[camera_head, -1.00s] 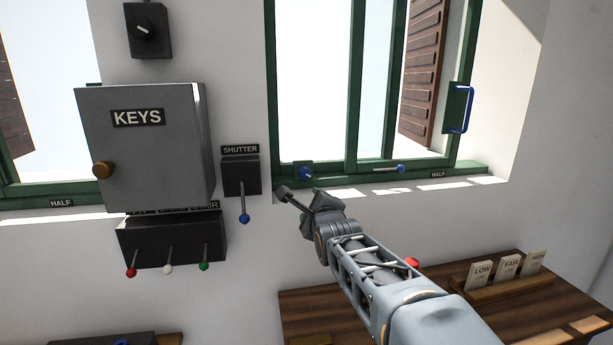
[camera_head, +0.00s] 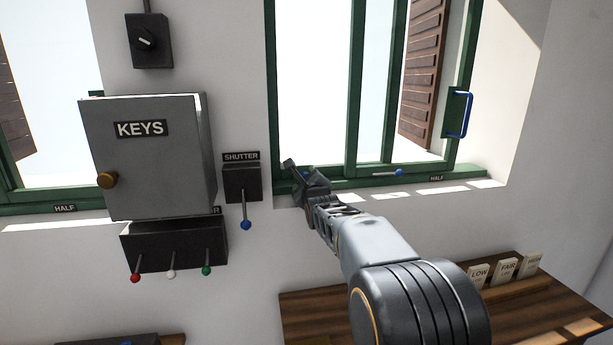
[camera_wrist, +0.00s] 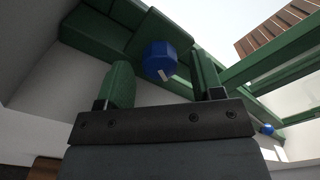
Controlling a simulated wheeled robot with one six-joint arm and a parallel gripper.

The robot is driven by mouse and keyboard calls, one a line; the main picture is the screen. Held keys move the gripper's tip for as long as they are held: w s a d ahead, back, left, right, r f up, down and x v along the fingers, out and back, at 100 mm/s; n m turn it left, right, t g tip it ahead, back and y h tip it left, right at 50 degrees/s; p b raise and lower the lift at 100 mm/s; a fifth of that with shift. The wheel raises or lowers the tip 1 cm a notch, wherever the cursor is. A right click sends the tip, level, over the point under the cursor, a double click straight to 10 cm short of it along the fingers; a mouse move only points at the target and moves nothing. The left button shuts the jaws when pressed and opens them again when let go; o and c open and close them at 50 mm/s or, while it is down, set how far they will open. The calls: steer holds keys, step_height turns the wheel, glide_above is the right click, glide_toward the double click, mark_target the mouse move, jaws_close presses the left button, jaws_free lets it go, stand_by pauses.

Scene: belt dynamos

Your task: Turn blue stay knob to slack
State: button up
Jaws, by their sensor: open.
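The blue stay knob (camera_wrist: 160,60) is a faceted knob with a white mark, mounted on the green window frame. In the wrist view it sits between and just beyond the two green-padded fingers of my gripper (camera_wrist: 160,82). The fingers are open, one on each side of it, and I cannot tell whether either touches it. In the head view my gripper (camera_head: 298,170) is at the lower left corner of the window and mostly covers the knob (camera_head: 306,174). The direction its mark points relative to any label is not readable.
A blue-tipped stay rod (camera_head: 398,173) lies along the sill to the right, near a HALF label (camera_head: 436,179). A blue window handle (camera_head: 467,112) is at the right. The SHUTTER lever box (camera_head: 242,182) and grey KEYS cabinet (camera_head: 150,165) are left of my gripper.

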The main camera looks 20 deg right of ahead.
steer(key=shift+x, duration=0.95)
steer(key=c, duration=0.9)
